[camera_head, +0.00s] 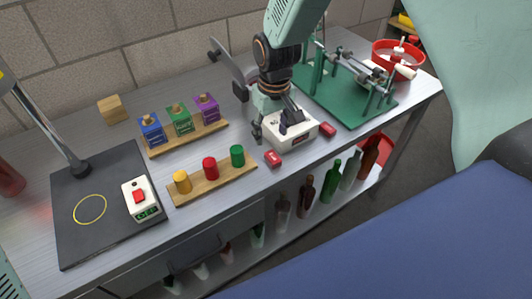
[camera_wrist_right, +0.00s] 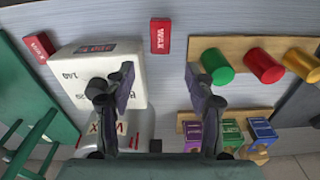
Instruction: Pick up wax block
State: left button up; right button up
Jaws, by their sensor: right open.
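Two red blocks marked WAX lie on the grey bench. One wax block (camera_head: 273,158) lies at the front, between the white box and the coloured cylinders; it shows at the top middle of the right wrist view (camera_wrist_right: 160,36). The other red block (camera_head: 327,129) lies right of the white box and shows at the left of the right wrist view (camera_wrist_right: 38,47). My right gripper (camera_head: 276,128) is open and empty above the bench, beside and partly over the white box. In the right wrist view its fingers (camera_wrist_right: 160,85) stand apart, short of the nearer block.
The white box (camera_head: 303,133) with a display is close to my right fingers. A wooden board (camera_head: 213,183) holds yellow, red and green cylinders; another (camera_head: 188,138) holds blue, green and purple blocks. A green stand (camera_head: 350,105) is at right. Bottles stand below the bench.

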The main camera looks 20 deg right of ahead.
aim_at(274, 164)
jog(key=shift+g, duration=0.4)
jog(key=f, duration=0.2)
jog(key=s+f, duration=0.1)
jog(key=f, duration=0.3)
jog(key=shift+s+d+f, duration=0.15)
jog(key=shift+s+f, duration=0.1)
jog(key=shift+s, duration=0.1)
jog(key=shift+s+f, duration=0.3)
jog(key=shift+w+f, duration=0.2)
jog(key=shift+w, duration=0.1)
jog(key=shift+c, duration=1)
jog(key=shift+s+r, duration=0.2)
jog(key=shift+s, duration=0.05)
jog(key=c, duration=0.6)
jog(key=shift+w+f, duration=0.15)
jog(key=shift+c, duration=1.2)
notch_tip(274, 164, up, 10)
